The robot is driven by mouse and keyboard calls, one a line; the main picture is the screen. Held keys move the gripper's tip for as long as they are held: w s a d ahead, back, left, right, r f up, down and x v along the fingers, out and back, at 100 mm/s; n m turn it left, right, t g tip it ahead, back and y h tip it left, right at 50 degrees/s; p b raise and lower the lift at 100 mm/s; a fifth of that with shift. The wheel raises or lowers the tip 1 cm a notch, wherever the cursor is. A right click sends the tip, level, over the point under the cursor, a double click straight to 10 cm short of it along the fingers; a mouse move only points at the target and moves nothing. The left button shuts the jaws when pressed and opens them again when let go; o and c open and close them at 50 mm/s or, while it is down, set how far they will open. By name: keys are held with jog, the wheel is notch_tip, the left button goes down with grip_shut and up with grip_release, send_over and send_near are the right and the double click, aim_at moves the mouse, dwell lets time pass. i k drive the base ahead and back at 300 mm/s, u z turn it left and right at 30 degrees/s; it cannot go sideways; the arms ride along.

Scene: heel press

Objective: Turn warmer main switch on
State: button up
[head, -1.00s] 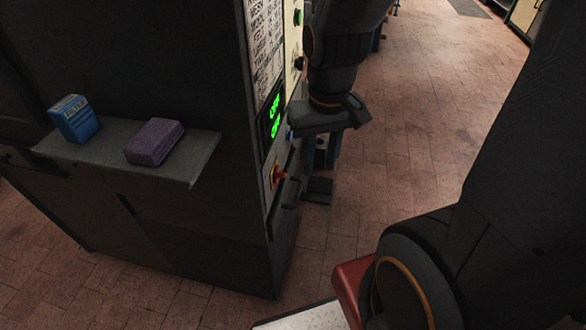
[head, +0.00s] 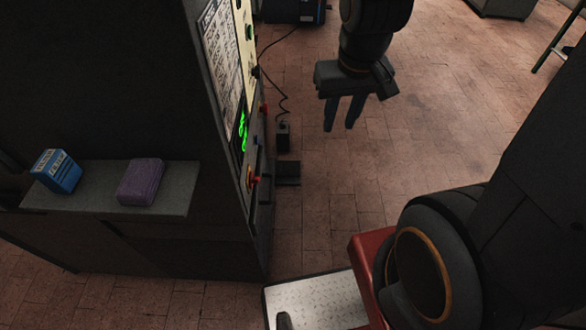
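The dark cabinet's control panel (head: 247,60) is seen edge-on at the left of centre. A red knob on a yellow plate (head: 251,180) sits low on the panel, and a smaller red part (head: 264,109) sticks out higher up. I cannot tell which is the warmer main switch, or its position. A green lit display (head: 243,130) is between them, too oblique to read. My gripper (head: 342,127) hangs pointing down to the right of the panel, clear of it. Its two fingers are apart with nothing between them.
A shelf (head: 100,205) on the cabinet bears a blue box (head: 57,171) and a purple block (head: 141,182). A black box with a cable (head: 283,137) and a dark pedal-like piece (head: 287,173) are by the panel's foot. Tiled floor right of the cabinet is open.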

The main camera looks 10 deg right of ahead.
aim_at(256, 180)
jog(key=z, duration=1.65)
jog(key=k, duration=0.55)
jog(key=u, duration=2.35)
